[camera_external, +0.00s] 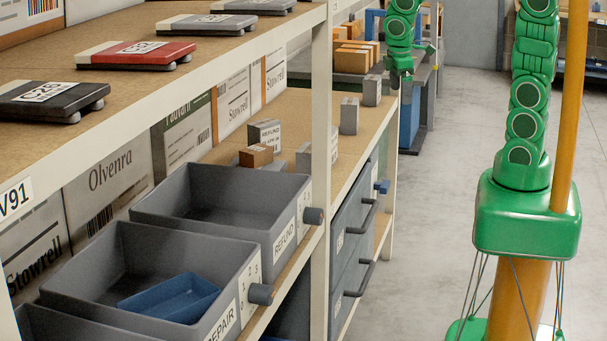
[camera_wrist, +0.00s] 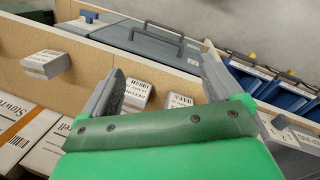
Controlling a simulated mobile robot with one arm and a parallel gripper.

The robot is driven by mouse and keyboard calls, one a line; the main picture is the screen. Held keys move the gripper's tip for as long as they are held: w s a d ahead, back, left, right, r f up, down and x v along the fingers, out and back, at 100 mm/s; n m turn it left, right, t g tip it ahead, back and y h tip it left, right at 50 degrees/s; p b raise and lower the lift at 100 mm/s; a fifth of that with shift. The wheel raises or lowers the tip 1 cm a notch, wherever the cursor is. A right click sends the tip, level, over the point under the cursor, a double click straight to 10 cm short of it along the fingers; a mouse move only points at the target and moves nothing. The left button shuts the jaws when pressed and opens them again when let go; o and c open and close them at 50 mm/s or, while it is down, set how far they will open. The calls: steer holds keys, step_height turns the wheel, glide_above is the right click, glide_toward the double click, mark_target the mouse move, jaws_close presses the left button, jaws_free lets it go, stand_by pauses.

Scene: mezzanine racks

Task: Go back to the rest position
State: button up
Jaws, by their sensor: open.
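My gripper (camera_external: 402,80) is at the end of my green arm, at the top of the external view, just right of the upright grey boxes on the wooden shelf. In the wrist view my gripper (camera_wrist: 160,82) has its two grey fingers spread apart, with nothing held between them. A REFUND box (camera_wrist: 137,93) shows behind the gap, beyond the fingers, with another labelled box (camera_wrist: 180,101) beside it. How far the fingertips are from the boxes I cannot tell.
Grey boxes (camera_external: 349,115) stand near the shelf's edge, with a REFUND box (camera_external: 264,133) further left. Grey bins (camera_external: 222,200) jut out in front. A rack upright (camera_external: 320,130) stands nearby. Blue bins (camera_wrist: 290,97) show at right in the wrist view. The floor (camera_external: 440,200) right of the rack is clear.

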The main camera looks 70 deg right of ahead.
steer(key=s+a+r+m+y, duration=0.1)
steer(key=s+a+m, duration=0.1)
steer(key=s+a, duration=0.4)
steer(key=s+a+r+m+g+y, duration=0.1)
steer(key=s+a, duration=0.5)
steer(key=s, duration=0.7)
steer(key=shift+a+r+m+g, duration=0.35)
steer(key=shift+r+m, duration=0.45)
steer(key=shift+m, duration=0.3)
steer(key=shift+s, duration=0.1)
